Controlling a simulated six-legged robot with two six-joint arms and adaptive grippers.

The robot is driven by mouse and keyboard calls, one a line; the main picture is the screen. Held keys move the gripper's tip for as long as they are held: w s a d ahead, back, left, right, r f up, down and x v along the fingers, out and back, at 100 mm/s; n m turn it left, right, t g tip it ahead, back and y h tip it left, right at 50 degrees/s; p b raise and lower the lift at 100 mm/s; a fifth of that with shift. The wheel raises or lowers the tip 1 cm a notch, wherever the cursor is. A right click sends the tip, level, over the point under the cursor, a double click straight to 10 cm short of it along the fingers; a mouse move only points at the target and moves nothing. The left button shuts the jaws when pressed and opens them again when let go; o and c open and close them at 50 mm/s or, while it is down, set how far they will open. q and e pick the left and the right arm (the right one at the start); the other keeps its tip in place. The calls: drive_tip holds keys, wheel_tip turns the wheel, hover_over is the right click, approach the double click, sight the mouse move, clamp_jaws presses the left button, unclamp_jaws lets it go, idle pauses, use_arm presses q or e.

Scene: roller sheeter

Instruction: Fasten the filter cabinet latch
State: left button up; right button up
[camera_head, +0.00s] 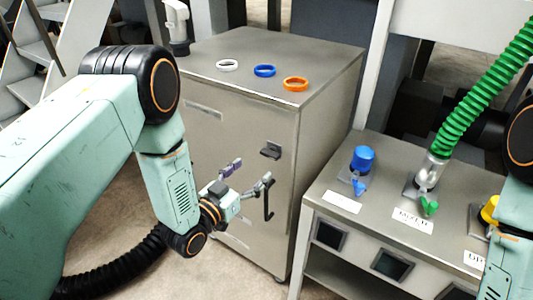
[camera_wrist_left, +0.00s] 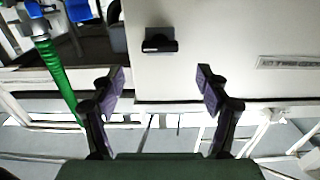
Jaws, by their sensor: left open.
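The filter cabinet (camera_head: 240,122) is a grey metal box left of the table. A small dark latch block (camera_head: 271,150) sits on its front; it also shows at the top of the left wrist view (camera_wrist_left: 160,42). My left gripper (camera_head: 252,172) is open and empty in front of the cabinet, below the latch block in the head view. In the left wrist view its spread fingertips (camera_wrist_left: 160,78) are apart, with the block between their lines. My right gripper is out of view.
White, blue and orange rings (camera_head: 265,71) lie on the cabinet top by a white fitting (camera_head: 177,25). At right, a table (camera_head: 385,165) holds a blue cap (camera_head: 363,158), a green hose (camera_head: 475,90) and a yellow part. My right arm shows at the right edge.

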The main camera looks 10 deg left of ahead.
sight(268, 155)
use_arm(q)
drive_tip(key=x, duration=0.7)
drive_tip(key=shift+w+d, duration=0.1)
drive_tip(key=shift+w, duration=0.2)
drive_tip(key=c, duration=1.2)
drive_tip(key=shift+o, duration=0.2)
